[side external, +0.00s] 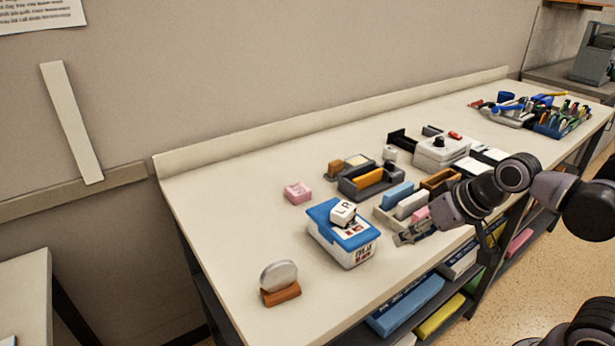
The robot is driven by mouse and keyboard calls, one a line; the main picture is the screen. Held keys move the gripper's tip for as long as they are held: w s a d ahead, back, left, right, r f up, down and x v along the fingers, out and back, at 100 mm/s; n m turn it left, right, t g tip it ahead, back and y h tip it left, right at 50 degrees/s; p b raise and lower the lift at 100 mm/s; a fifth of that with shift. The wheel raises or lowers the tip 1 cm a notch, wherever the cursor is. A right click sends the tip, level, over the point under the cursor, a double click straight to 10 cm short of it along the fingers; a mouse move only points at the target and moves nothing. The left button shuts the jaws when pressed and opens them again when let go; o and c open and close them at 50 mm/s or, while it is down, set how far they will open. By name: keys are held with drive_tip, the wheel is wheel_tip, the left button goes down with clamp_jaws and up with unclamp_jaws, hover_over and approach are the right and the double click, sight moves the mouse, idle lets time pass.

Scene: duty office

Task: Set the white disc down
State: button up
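The white disc (278,274) is at the near left end of the long table. It stands on edge, upright, in or on a small orange-brown block (282,294); I cannot tell whether it sits in a slot. My gripper (408,238) is well to the right of the disc and not touching it. It is low over the table's front edge, beside a holder with coloured blocks. Its fingers are small and dark in this view, so I cannot tell whether they are open or shut. I see nothing clearly held in it.
A blue-lidded white box (345,247) with a white lettered cube (343,213) on top stands between the disc and my gripper. A pink cube (298,193) lies behind it. Holders and a white device (441,151) crowd the middle. The tabletop (225,215) is clear around the disc.

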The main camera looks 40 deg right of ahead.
drive_tip(key=w+a+m+g+y, duration=0.2)
drive_tip(key=w+a+m+y, duration=0.25)
drive_tip(key=a+m, duration=0.3)
drive_tip(key=m+g+y, duration=0.3)
drive_tip(key=m+y, duration=0.5)
drive_tip(key=m, duration=0.2)
approach(286, 262)
drive_tip(key=a, duration=0.1)
drive_tip(key=shift+f+x, duration=0.1)
drive_tip(key=shift+x, duration=2.55)
drive_tip(key=shift+f+x, duration=0.15)
drive_tip(key=shift+x, duration=2.55)
drive_tip(key=shift+w+d, duration=0.1)
drive_tip(key=shift+r, duration=0.1)
clamp_jaws()
